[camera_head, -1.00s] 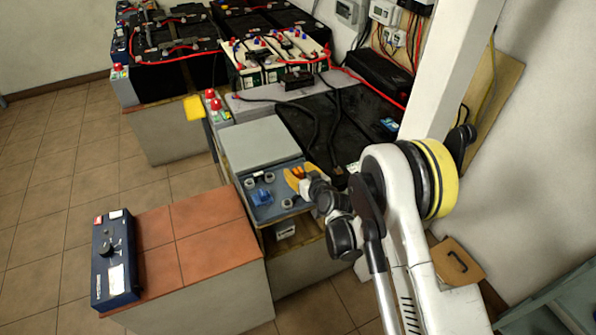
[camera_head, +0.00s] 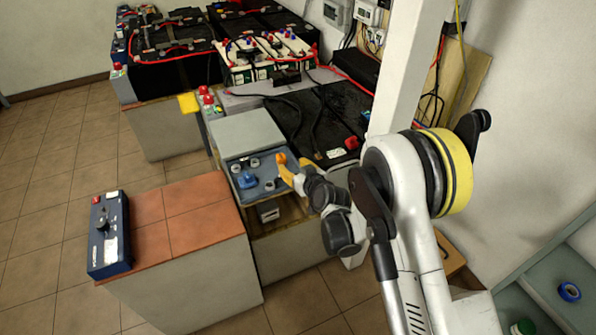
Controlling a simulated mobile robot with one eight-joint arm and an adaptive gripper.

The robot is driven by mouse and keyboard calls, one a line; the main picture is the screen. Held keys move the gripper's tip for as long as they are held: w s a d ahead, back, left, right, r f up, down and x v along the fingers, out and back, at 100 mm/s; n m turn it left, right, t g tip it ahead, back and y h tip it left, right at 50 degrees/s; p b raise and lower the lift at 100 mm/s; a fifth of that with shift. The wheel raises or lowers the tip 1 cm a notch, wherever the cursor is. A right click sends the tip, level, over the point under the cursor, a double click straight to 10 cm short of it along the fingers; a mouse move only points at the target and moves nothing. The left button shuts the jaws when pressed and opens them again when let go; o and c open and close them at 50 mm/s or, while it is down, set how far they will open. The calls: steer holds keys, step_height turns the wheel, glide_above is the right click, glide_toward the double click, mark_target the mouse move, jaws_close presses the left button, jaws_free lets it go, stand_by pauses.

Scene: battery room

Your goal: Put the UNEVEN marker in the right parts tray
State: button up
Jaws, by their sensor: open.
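My dark wrist hides part of that side. The tray holds a clear blue item (camera_head: 247,180) and several small grey ring-like pieces (camera_head: 253,162). No marker labelled UNEVEN can be made out, and I cannot tell whether this tray is the right parts tray. I see nothing clearly held in the fingers.
Batteries (camera_head: 265,55) and cables fill the back. A shelf with blue tape (camera_head: 569,291) is at lower right. Open floor lies at left.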

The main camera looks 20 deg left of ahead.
steer(key=shift+s+d, duration=0.1)
steer(key=shift+s, duration=0.05)
steer(key=shift+r, duration=0.15)
steer(key=s+d+r+m+h, duration=0.2)
steer(key=d+r+m+h, duration=0.25)
steer(key=d+r, duration=1.85)
steer(key=s+d+r+m+h, duration=0.1)
steer(key=s+d, duration=0.4)
steer(key=d, duration=0.2)
steer(key=s+d+r+m+h, duration=0.1)
steer(key=s+d+h, duration=0.1)
steer(key=s+d, duration=0.4)
steer(key=s+d+f+m+g+h, duration=0.2)
steer(key=s+d+f+m, duration=0.1)
steer(key=s+d, duration=1)
steer(key=shift+s+d+h, duration=0.15)
steer(key=shift+s+h, duration=0.2)
steer(key=shift+s, duration=0.5)
